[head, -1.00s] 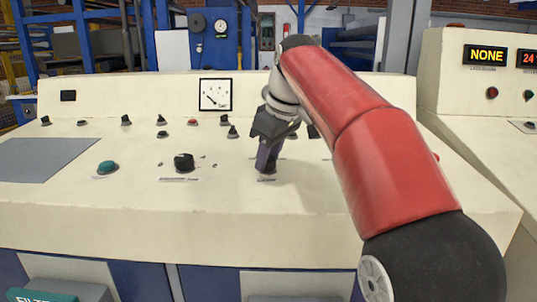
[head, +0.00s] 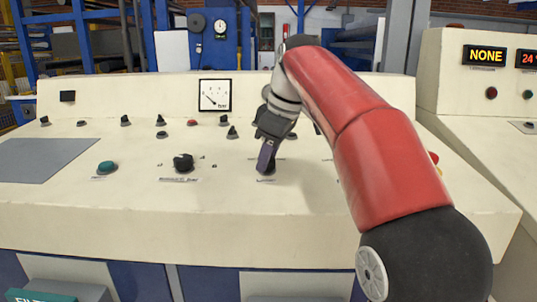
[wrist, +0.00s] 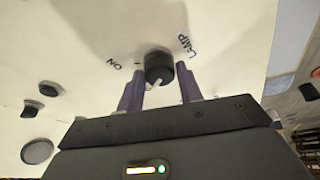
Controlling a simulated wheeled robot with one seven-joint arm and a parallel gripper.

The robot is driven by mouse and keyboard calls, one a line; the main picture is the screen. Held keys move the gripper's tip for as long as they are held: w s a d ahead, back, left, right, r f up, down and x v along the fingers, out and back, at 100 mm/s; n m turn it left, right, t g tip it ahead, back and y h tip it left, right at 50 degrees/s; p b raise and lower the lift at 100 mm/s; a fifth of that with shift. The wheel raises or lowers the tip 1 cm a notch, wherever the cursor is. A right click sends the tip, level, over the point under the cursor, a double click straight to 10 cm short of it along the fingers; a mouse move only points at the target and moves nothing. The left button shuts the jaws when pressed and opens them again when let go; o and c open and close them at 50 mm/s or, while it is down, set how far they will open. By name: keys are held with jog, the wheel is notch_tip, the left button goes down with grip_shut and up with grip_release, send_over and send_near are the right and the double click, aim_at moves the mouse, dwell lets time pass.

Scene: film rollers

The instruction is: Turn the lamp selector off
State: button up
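The lamp selector (wrist: 159,66) is a round black knob with a white pointer mark, standing on the cream panel. In the wrist view "ON" is printed to its left and "LAMP" to its upper right. The pointer aims down and slightly left in that view, away from "ON". My gripper (wrist: 160,72) has its two purple fingers on either side of the knob, close against it, and looks shut on it. In the head view my gripper (head: 266,168) reaches down to the panel and hides most of the knob. No "OFF" label is visible.
Another black knob (head: 183,162) and a teal button (head: 106,167) stand to the left on the panel. A row of small switches and a gauge (head: 215,95) are behind. A second console (head: 480,120) with a "NONE" display stands at the right.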

jog(key=o, duration=0.3)
jog(key=shift+o, duration=0.2)
jog(key=v, duration=0.8)
jog(key=shift+f, duration=0.1)
